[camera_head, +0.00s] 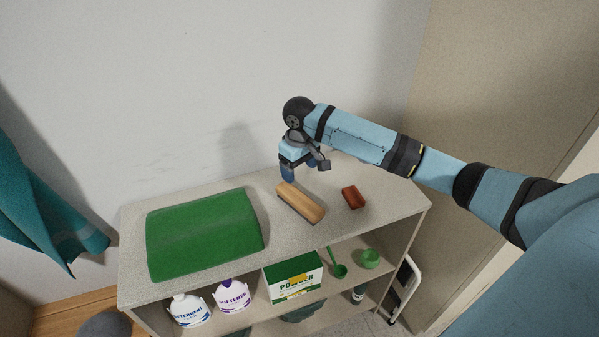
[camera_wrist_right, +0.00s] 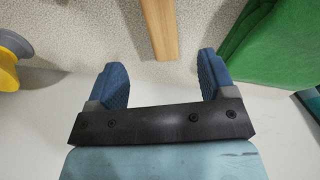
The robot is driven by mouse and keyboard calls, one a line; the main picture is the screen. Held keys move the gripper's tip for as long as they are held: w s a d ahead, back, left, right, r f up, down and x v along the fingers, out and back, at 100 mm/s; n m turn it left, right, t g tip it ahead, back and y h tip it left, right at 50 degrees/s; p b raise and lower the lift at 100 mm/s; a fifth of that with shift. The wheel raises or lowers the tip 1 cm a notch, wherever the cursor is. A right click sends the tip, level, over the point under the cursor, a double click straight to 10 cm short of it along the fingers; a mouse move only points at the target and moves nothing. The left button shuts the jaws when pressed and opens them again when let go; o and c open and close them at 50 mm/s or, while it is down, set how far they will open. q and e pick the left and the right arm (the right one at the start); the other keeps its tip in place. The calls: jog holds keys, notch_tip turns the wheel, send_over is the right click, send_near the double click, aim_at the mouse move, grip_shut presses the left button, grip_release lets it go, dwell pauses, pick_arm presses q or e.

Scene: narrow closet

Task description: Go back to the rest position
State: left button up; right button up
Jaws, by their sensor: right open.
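My right gripper (camera_head: 299,170) is above the far edge of the shelf top, just behind a wooden brush (camera_head: 300,203). Its two blue fingers are apart with nothing between them, as the right wrist view (camera_wrist_right: 158,85) also shows. The brush lies on the shelf top; its wooden back (camera_wrist_right: 160,28) shows beyond the fingertips in the wrist view, apart from them. My right arm reaches in from the right side of the head view. My left gripper is not in view.
The shelf top (camera_head: 281,240) holds a folded green cloth (camera_head: 203,234) and a small red block (camera_head: 353,197). Bottles, a powder box (camera_head: 293,278) and a green scoop stand below. A yellow spool-like thing (camera_wrist_right: 12,55) shows in the wrist view. A teal cloth (camera_head: 45,215) hangs left.

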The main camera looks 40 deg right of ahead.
jog(key=shift+a, duration=0.1)
dwell(0.3)
jog(key=s+a+f+n+t+y, duration=0.1)
jog(key=s+a+f, duration=0.3)
jog(key=s+a, duration=0.3)
jog(key=s+a+f+n+y, duration=0.1)
jog(key=s+a+f, duration=0.3)
jog(key=s+a, duration=0.25)
jog(key=s+d+r+m+t+h, duration=0.1)
jog(key=s+d+r, duration=0.1)
jog(key=s, duration=0.8)
jog(key=s+d+r+m+t+h, duration=0.1)
jog(key=s+t, duration=0.1)
jog(key=s, duration=0.8)
jog(key=w+a+f+t+y, duration=0.1)
jog(key=w+a+f+t, duration=0.1)
jog(key=f, duration=0.2)
jog(key=w+a+f+t+y, duration=0.1)
jog(key=w+a+f+t, duration=0.1)
jog(key=f, duration=0.2)
jog(key=w+a+f+n+t+y, duration=0.1)
jog(key=w+a+f+t, duration=0.1)
jog(key=f, duration=0.3)
jog(key=shift+w+a+t, duration=0.15)
jog(key=shift+w+t, duration=0.05)
jog(key=shift+t, duration=0.3)
